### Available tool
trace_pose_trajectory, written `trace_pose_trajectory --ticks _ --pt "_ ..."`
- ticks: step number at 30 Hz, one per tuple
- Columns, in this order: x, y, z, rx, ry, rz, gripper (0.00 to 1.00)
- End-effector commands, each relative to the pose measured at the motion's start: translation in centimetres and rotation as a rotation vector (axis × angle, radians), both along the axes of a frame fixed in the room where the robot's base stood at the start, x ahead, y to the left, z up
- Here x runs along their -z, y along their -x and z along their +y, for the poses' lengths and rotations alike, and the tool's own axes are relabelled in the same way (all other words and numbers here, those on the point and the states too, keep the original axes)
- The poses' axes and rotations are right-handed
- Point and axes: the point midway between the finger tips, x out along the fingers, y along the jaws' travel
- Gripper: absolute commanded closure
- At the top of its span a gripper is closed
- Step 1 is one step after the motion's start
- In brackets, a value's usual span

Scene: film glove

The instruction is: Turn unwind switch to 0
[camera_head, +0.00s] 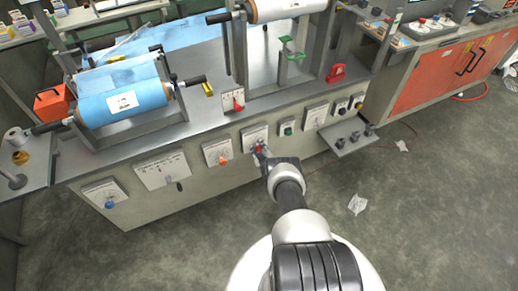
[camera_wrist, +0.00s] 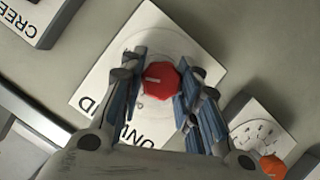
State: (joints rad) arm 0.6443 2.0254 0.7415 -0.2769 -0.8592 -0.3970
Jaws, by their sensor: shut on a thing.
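The unwind switch is a red faceted knob (camera_wrist: 161,80) on a white square plate (camera_wrist: 103,80), its lettering partly hidden by my fingers. In the wrist view my gripper (camera_wrist: 160,82) has its two blue-padded fingers on either side of the knob, shut on it. A short pale mark shows on the knob's face. In the head view my gripper (camera_head: 260,152) reaches the front panel at this plate (camera_head: 254,134), and the red knob (camera_head: 259,149) is mostly covered by it. I cannot read which position the knob points to.
An orange knob (camera_head: 223,160) on its own plate lies just left in the head view; it also shows at lower right in the wrist view (camera_wrist: 272,166). A small shelf (camera_head: 350,138) juts out further right. The floor in front is mostly clear.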

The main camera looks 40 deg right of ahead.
Motion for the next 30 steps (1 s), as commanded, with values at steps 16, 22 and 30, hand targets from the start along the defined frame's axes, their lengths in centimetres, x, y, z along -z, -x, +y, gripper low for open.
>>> trace_pose_trajectory --ticks 16,22,30 --pt "0.07 0.00 0.08 -0.001 0.183 0.045 0.94" --pt "0.06 0.00 0.07 -0.001 0.186 0.046 0.94" --pt "0.06 0.01 0.06 -0.001 0.185 0.045 0.63"
